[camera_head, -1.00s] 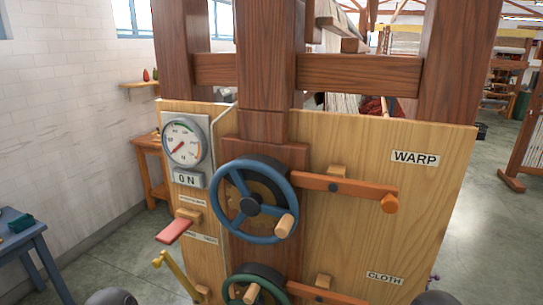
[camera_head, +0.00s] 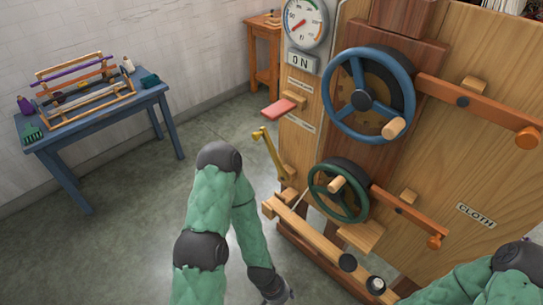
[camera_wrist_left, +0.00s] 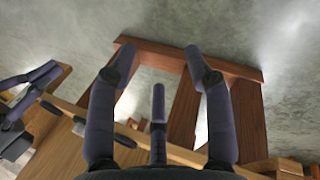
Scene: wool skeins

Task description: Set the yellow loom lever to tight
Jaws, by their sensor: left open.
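The yellow lever (camera_head: 270,150) sits on the left edge of the wooden loom panel (camera_head: 330,115), below the red paddle (camera_head: 279,107). It slants up and left from its pivot, with a knob at its upper end. My left gripper (camera_head: 277,292) is low at the bottom of the head view, below the lever and well apart from it. In the left wrist view its fingers (camera_wrist_left: 152,58) are spread, with nothing between them. The lever is not recognisable in that view. Dark fingers of my right gripper (camera_wrist_left: 27,88) seem to show at its left edge; their opening is unclear.
A blue handwheel (camera_head: 333,98), a green handwheel (camera_head: 312,190) and orange levers (camera_head: 412,216) stick out from the panel. A wooden beam (camera_head: 310,238) runs below. A blue table (camera_head: 68,125) with a small loom stands left. Open floor lies between.

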